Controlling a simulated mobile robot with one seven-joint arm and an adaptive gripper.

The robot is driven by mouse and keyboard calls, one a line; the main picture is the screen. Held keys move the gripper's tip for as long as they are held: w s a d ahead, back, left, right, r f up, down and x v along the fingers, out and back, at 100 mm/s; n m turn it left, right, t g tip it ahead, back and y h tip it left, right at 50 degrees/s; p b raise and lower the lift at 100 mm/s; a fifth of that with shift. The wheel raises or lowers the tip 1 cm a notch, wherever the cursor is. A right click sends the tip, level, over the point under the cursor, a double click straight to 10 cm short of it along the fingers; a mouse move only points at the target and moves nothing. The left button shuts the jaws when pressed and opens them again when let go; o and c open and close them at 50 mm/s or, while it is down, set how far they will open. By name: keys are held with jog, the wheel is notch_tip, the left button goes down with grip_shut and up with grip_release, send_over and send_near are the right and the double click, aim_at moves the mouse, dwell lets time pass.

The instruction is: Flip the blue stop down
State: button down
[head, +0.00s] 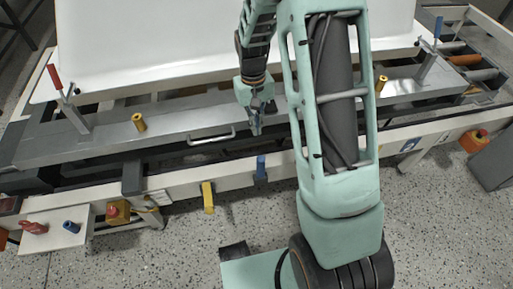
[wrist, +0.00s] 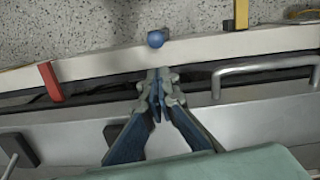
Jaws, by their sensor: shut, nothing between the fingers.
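The blue stop (head: 261,167) is a short blue piece at the front rail, just below my gripper in the head view. In the wrist view its rounded end (wrist: 155,40) shows at the rail's outer edge, seen nearly end-on, so its exact tilt is hard to tell. My gripper (head: 256,130) is shut and empty, above the inner side of the rail. In the wrist view my gripper's fingertips (wrist: 157,73) meet beside the rail, a small gap short of the blue stop. They do not appear to touch it.
A yellow stop (head: 208,197) hangs down the rail's front; a red stop (wrist: 50,82) lies across its inner edge. A bar handle (head: 212,135) is beside my gripper. Red-handled (head: 54,77) and blue-handled (head: 437,27) clamps stand behind, before a white tub shell (head: 180,45).

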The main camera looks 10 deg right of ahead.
jog(key=shift+f, duration=0.1)
jog(key=b, duration=0.4)
send_near(261, 167)
jog(key=w+f, duration=0.3)
jog(key=shift+f, duration=0.15)
jog(key=shift+s, duration=0.15)
